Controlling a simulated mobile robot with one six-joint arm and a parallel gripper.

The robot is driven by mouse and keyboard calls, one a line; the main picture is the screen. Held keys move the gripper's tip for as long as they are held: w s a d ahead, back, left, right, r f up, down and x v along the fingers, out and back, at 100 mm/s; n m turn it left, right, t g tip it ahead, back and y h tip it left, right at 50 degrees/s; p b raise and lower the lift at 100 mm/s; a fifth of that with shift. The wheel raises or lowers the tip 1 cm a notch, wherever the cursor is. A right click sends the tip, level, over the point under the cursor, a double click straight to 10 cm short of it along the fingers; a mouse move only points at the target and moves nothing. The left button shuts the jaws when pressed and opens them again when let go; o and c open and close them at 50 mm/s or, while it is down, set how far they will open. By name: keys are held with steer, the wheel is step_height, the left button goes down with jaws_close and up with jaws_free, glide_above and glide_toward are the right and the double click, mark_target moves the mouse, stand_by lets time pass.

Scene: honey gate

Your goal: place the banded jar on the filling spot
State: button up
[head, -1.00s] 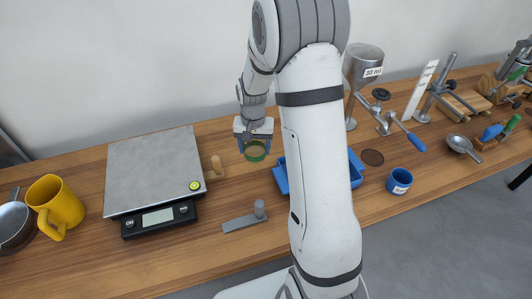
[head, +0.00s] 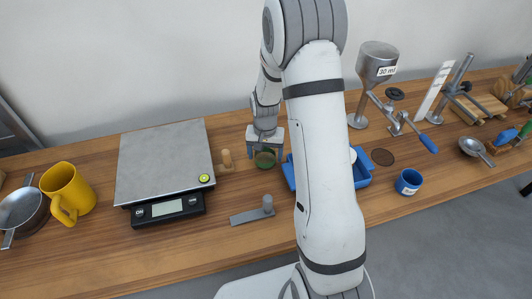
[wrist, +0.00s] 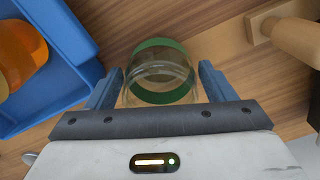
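The banded jar (head: 265,160) is clear glass with a green band. It is between the fingers of my gripper (head: 265,152), left of the blue tray.
The blue tray (head: 363,181) with orange contents is partly behind my arm.

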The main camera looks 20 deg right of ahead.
steer(key=shift+o, duration=0.8)
steer(key=shift+r, duration=0.1)
